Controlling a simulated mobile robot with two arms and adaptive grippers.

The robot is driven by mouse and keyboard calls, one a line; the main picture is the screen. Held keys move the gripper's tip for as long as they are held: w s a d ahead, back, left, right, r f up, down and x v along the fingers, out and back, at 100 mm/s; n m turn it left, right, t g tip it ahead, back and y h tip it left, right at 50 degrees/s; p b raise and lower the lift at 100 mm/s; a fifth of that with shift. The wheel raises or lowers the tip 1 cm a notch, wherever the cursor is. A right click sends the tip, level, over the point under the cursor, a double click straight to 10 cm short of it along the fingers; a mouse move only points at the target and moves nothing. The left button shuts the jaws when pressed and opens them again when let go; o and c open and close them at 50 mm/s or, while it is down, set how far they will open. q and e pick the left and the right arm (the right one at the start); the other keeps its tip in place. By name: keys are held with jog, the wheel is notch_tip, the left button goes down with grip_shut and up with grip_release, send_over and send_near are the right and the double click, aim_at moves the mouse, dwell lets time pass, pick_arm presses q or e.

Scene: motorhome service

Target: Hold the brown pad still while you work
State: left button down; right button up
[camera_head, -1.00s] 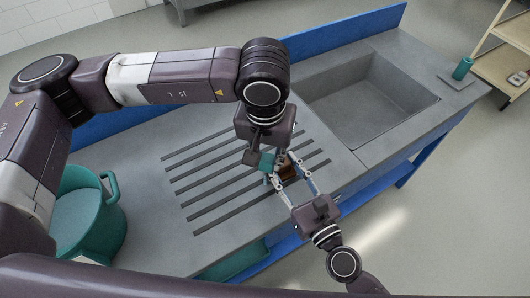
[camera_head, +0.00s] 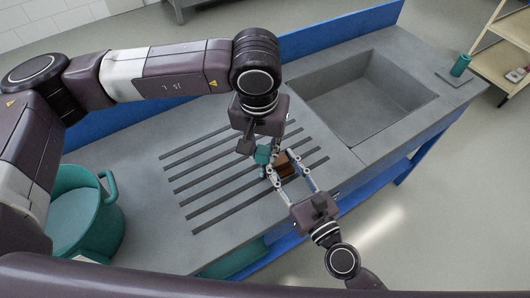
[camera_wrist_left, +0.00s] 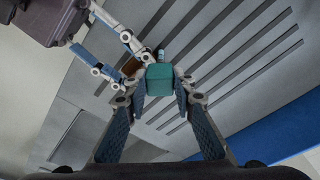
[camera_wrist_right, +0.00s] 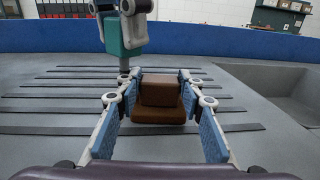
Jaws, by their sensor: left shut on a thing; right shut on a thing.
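The brown pad (camera_head: 287,164) is on the ribbed drainboard near the counter's front edge. In the right wrist view the brown pad (camera_wrist_right: 160,98) looks like a wide block with a narrower raised part. My right gripper (camera_head: 292,178) is shut on it, one finger on each side; its fingers also show in the right wrist view (camera_wrist_right: 160,112). My left gripper (camera_head: 266,158) is shut on a teal block (camera_head: 262,153), just left of the pad. The teal block (camera_wrist_left: 159,78) sits between the left fingertips in the left wrist view and hides part of the pad.
The drainboard's dark ribs (camera_head: 205,190) surround the grippers. An empty sink (camera_head: 365,100) lies to the right, with a teal cylinder (camera_head: 460,65) beyond it. A teal pot (camera_head: 85,218) stands at the left. A blue backboard (camera_head: 340,30) runs behind the counter.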

pick_arm(q)
jog(key=shift+w+a+r, duration=0.1)
jog(key=shift+w+a, duration=0.1)
jog(key=shift+w, duration=0.3)
jog(key=shift+w+a+r, duration=0.1)
jog(key=shift+w+a, duration=0.05)
jog(key=shift+w, duration=0.3)
pick_arm(e)
jog(key=shift+s+a+f, duration=0.1)
jog(key=shift+s+a, duration=0.15)
jog(key=shift+a, duration=0.05)
pick_arm(q)
jog(key=shift+s+f, duration=0.1)
jog(key=shift+s+d, duration=0.55)
jog(key=shift+s, duration=0.35)
pick_arm(e)
jog(key=shift+w+d, duration=0.1)
pick_arm(q)
jog(key=shift+s+d, duration=0.65)
jog(key=shift+s, duration=0.3)
jog(key=shift+w+a, duration=0.35)
jog(key=shift+w, duration=0.25)
jog(key=shift+w+a, duration=0.3)
jog(key=shift+w, duration=0.35)
jog(key=shift+w+a, duration=0.35)
jog(key=shift+w, duration=0.25)
